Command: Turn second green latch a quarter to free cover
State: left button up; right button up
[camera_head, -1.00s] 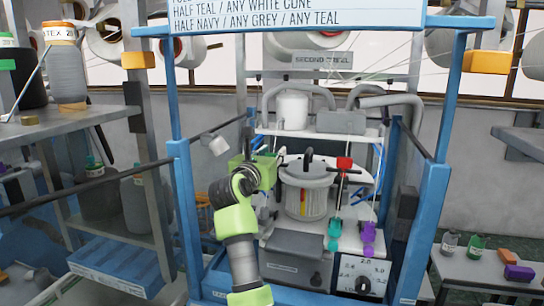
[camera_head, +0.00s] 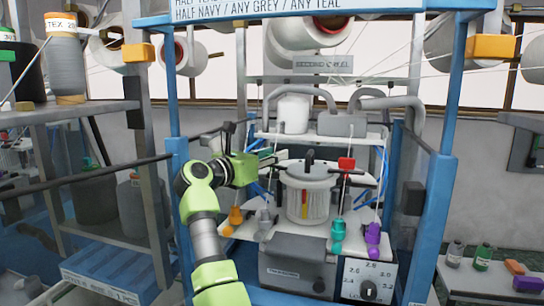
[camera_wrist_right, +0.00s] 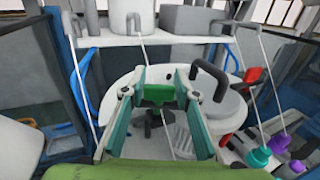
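My right gripper (camera_head: 272,160) reaches from the left to the upper left side of the drum-like pot (camera_head: 308,192) with a pale round cover. In the right wrist view its two teal-lined fingers (camera_wrist_right: 158,88) are apart. A small green block (camera_wrist_right: 158,96), apparently a green latch, lies between them over dark parts. I cannot tell whether the fingers touch it. A black bent handle (camera_wrist_right: 208,76) rises from the cover to the right. A red piece (camera_head: 346,163) stands at the cover's right side. Another green latch is not clearly visible. My left gripper is not in view.
Blue posts (camera_head: 435,190) flank the space. A white shelf (camera_head: 320,135) and hoses cross behind. A dial box (camera_head: 370,278) is below.

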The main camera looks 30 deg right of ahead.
jog(key=o, duration=0.4)
jog(key=shift+d+f, duration=0.1)
jog(key=shift+f, duration=0.05)
jog(key=v, duration=0.7)
jog(key=shift+a, duration=0.25)
